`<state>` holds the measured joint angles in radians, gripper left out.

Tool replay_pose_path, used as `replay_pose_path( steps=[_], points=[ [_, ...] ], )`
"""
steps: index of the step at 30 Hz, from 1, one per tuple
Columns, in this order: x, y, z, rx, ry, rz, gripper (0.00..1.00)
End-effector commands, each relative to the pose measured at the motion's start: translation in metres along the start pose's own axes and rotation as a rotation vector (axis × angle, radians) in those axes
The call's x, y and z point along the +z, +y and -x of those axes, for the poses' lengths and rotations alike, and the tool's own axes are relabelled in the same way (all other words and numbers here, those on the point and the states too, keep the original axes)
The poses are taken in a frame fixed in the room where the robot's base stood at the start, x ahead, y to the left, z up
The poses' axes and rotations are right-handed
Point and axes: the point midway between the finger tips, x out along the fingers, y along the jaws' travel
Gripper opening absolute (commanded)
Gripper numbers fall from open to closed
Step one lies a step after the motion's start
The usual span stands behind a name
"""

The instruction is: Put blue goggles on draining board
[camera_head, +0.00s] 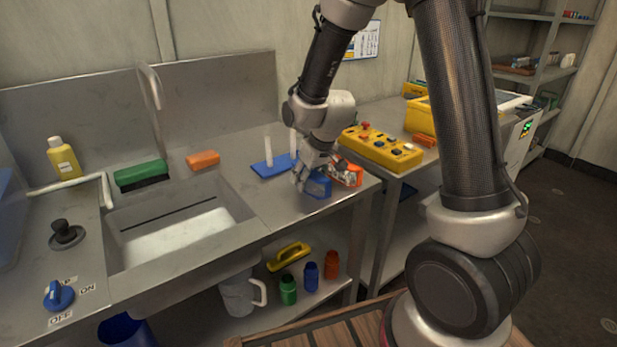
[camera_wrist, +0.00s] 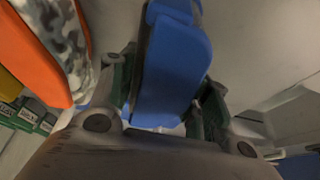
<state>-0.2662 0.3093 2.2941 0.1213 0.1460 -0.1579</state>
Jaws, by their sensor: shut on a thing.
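My gripper (camera_head: 311,180) is shut on the blue goggles (camera_head: 319,188), low at the right front of the steel counter beside the sink, the draining board (camera_head: 265,203). I cannot tell whether the goggles touch the steel. In the wrist view the blue goggles (camera_wrist: 172,70) stand between the two fingers (camera_wrist: 163,110), and the fingers partly hide them. A pair of orange goggles (camera_head: 350,174) is just to the right of the blue ones, near the counter's right end. It also shows at the left of the wrist view (camera_wrist: 38,62).
A blue peg rack (camera_head: 270,168) with white pegs stands behind my gripper. An orange sponge (camera_head: 203,160) and a green brush (camera_head: 141,174) lie behind the sink (camera_head: 180,230). A yellow control box (camera_head: 381,149) is on the table to the right. The draining board's front left is clear.

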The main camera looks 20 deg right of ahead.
Motion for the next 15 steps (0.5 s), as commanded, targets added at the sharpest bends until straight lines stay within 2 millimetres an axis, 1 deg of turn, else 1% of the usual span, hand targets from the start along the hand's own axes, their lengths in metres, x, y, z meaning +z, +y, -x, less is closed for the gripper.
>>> replay_pose_path(
  steps=[1, 3, 4, 13, 15],
  points=[
    [0.0004, 0.0000, -0.0005, 0.000, -0.001, 0.000, 0.53],
    [0.0003, 0.0000, -0.0003, 0.000, -0.001, 0.000, 0.66],
    [0.0003, 0.0000, -0.0003, 0.000, -0.001, 0.000, 0.69],
    [0.0000, 0.0000, 0.0002, 0.000, 0.000, 0.000, 0.69],
    [-0.0014, 0.0000, 0.0031, 0.000, 0.001, -0.001, 0.69]
  ],
)
